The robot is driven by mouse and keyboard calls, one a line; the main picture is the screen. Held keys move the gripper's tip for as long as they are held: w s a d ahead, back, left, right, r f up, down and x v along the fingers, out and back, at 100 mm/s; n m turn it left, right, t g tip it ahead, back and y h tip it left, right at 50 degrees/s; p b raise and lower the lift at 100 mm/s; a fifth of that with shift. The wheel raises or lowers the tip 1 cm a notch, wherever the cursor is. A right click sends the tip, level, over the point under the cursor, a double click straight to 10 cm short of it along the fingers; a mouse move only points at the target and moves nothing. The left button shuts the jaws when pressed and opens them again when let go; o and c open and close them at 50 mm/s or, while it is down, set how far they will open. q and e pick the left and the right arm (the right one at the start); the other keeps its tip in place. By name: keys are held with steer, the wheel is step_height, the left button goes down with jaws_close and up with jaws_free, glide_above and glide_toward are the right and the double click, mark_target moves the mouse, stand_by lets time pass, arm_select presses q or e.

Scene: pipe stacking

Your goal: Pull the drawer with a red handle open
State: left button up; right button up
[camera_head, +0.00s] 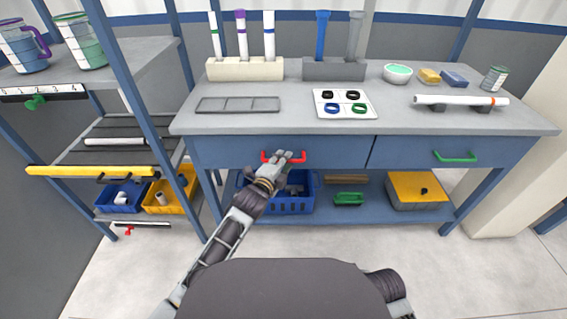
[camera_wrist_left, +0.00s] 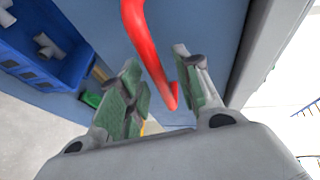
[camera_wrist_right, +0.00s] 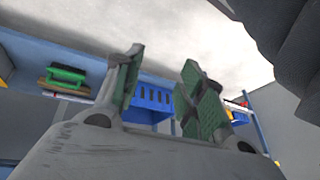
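The red handle (camera_head: 268,158) is on the front of the left blue drawer (camera_head: 230,152), under the workbench top. The drawer looks shut, with its front flush with the bench. My left gripper (camera_head: 287,156) is at the handle. In the left wrist view the red handle (camera_wrist_left: 148,50) runs between the two green-padded fingers of the open left gripper (camera_wrist_left: 160,92); I see gaps beside it. My right gripper (camera_wrist_right: 157,85) is open and empty, well away from the bench, with its fingers apart in the right wrist view.
A second drawer with a green handle (camera_head: 456,157) is at the right. Below are a blue crate (camera_head: 290,205), a green-handled brush (camera_head: 348,199) and a yellow-lidded box (camera_head: 417,190). Floor in front is clear.

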arm_select(q)
steer(key=shift+w+d, duration=0.15)
steer(key=shift+w, duration=0.15)
steer(key=shift+c, duration=0.4)
steer(key=shift+f, duration=0.1)
jaws_close()
